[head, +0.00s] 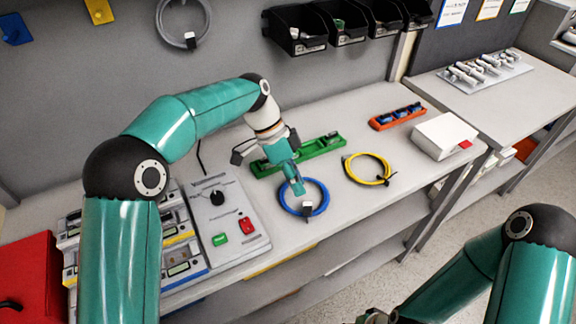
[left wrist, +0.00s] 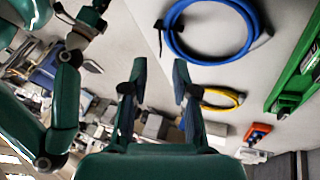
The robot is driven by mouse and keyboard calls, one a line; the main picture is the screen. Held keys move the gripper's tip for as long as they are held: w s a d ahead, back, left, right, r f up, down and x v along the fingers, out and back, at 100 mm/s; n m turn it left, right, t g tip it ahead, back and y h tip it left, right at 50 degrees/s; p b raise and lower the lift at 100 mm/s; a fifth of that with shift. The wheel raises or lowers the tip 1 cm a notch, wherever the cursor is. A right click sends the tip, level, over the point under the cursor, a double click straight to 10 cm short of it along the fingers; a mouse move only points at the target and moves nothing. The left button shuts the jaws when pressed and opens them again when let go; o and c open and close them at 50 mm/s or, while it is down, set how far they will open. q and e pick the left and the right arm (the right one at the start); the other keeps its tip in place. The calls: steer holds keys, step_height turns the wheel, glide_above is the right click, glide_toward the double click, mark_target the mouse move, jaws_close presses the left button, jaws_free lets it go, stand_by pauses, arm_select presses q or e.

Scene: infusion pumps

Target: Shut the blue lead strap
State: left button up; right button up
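The blue lead (head: 323,196) lies coiled on the workbench near its front edge. A small pale and dark strap (head: 307,206) sits at the coil's front side; I cannot tell whether it is open or shut. In the left wrist view the blue coil (left wrist: 207,62) fills the top, with a dark strap piece (left wrist: 159,27) sticking out at its left. My left gripper (head: 297,188) is over the coil and hides part of it. In the left wrist view its two fingers (left wrist: 155,80) are apart with nothing between them. My right gripper (head: 376,316) is only partly in view at the bottom edge.
A yellow coiled lead (head: 352,172) lies right of the blue one. A green tray (head: 325,146) is behind it, an orange tray (head: 397,116) and white box (head: 444,134) farther right. A control panel (head: 222,222) with red and green buttons stands left. Black bins (head: 299,30) hang above.

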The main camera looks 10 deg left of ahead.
arm_select(q)
steer(key=shift+v, duration=2.3)
